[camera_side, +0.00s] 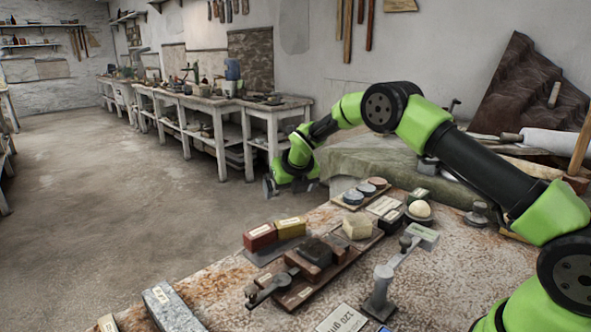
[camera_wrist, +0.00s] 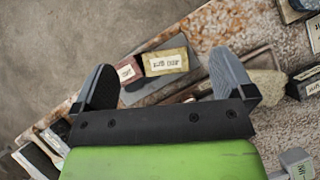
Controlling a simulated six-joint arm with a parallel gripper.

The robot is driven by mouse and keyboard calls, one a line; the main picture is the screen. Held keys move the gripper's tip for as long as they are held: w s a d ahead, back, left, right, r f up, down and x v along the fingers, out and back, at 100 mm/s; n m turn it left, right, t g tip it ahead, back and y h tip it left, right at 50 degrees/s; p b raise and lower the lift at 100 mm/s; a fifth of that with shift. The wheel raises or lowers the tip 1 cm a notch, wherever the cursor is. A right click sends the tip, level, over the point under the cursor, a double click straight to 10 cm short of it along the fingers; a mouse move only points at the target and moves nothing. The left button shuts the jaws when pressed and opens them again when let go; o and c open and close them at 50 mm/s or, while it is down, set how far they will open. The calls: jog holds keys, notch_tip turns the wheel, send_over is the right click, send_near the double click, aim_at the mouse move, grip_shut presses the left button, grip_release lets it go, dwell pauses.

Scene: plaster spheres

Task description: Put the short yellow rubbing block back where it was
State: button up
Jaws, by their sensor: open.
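A yellow block (camera_side: 290,227) with a pale label lies on a dark grey plate (camera_side: 268,254), right of a red block (camera_side: 260,237). In the wrist view the yellow block (camera_wrist: 166,62) shows between my fingertips, with the red block (camera_wrist: 129,72) at its left and the grey plate (camera_wrist: 152,95) under both. My gripper (camera_side: 289,187) is open and empty, high above and beyond these blocks in the side view; it also shows in the wrist view (camera_wrist: 161,66). The lower sides of the blocks are partly hidden.
A brown board (camera_side: 300,291) with a dark block and a cream block (camera_side: 357,229) lies close to the right. Discs (camera_side: 366,188), a pale ball (camera_side: 420,209) and a metal stand (camera_side: 380,288) are nearby.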

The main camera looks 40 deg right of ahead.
jog(key=s+a+r+m+y, duration=0.1)
jog(key=s+a+r+m, duration=0.2)
jog(key=s+r+m, duration=0.6)
jog(key=s+a+r+m+y, duration=0.1)
jog(key=s+a+r+m, duration=0.3)
jog(key=s+r+m, duration=0.55)
jog(key=s+a+m+t+y, duration=0.1)
jog(key=s+a+m, duration=0.4)
jog(key=s+m, duration=1.2)
jog(key=shift+s+r+y, duration=0.2)
jog(key=shift+r+y, duration=0.25)
jog(key=shift+y, duration=0.35)
jog(key=shift+d, duration=0.1)
